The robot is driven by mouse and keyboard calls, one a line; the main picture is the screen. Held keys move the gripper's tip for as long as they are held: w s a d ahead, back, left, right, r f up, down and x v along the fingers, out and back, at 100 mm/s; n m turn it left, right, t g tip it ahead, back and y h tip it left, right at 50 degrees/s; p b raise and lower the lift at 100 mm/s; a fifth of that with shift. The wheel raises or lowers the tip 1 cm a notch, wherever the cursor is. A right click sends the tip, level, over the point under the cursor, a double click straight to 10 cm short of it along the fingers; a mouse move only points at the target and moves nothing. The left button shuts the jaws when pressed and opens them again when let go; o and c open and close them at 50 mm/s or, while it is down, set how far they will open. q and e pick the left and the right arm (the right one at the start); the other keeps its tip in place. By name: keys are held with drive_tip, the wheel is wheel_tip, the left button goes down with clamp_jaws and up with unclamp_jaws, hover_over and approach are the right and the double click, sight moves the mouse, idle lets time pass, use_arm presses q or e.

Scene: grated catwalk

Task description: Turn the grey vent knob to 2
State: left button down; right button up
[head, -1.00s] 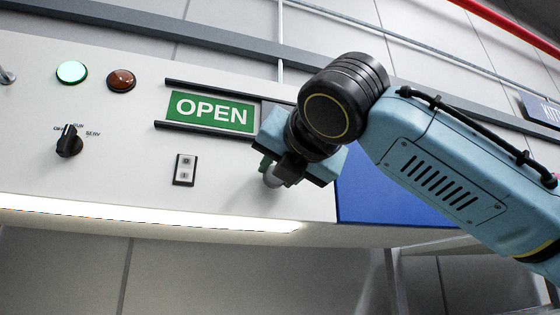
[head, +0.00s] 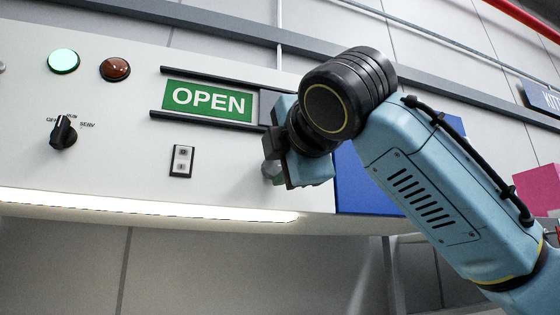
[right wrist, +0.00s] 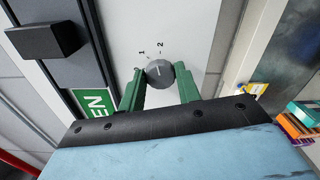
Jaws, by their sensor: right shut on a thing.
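The grey vent knob (right wrist: 159,72) is on the pale panel, with the printed figures 1 and 2 beside its upper edge in the right wrist view. The green fingers of my right gripper (right wrist: 160,84) stand on both sides of the knob and are shut on it. The knob's face has a thin light line, too small to tell for sure which figure it points at. My left gripper is not in view.
Left on the panel are a green lamp (head: 63,61), a red-brown lamp (head: 115,69), a black selector (head: 63,132) and a small rocker switch (head: 181,161). The OPEN sign (head: 208,101) in its dark rails is close to my gripper. A blue panel (head: 360,185) lies right of it.

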drive_tip(key=shift+m, duration=1.1)
drive_tip(key=o, duration=1)
drive_tip(key=shift+c, duration=0.2)
drive_tip(key=b+v, duration=0.3)
drive_tip(key=v, duration=1)
drive_tip(key=shift+s, duration=0.2)
drive_tip(key=shift+d, duration=0.1)
